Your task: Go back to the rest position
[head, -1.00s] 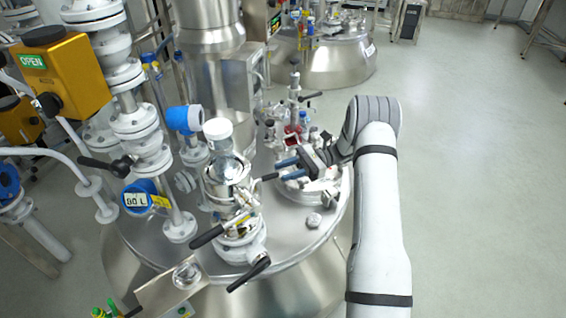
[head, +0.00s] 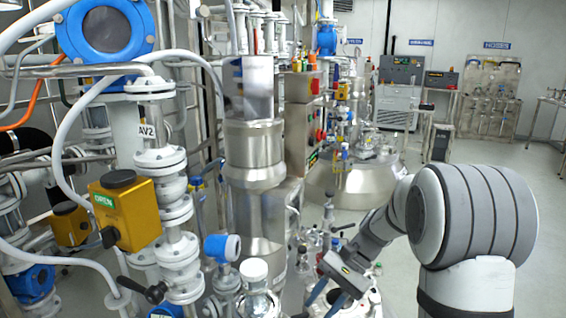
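My gripper (head: 325,300) is at the lower middle of the head view, at the end of my raised grey and white arm. Its two blue fingers point down and left and stand apart, with nothing seen between them. It is in front of the fittings on the near vessel's lid, most of which is below the picture. A clear bottle with a white cap (head: 254,269) stands to the left of the gripper.
At left are a yellow valve box (head: 125,210) marked OPEN, white flanged pipes and a blue-rimmed gauge (head: 106,30). A steel column (head: 253,155) stands behind the bottle. A second steel vessel (head: 365,183) is farther back. Open floor (head: 470,150) lies at right.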

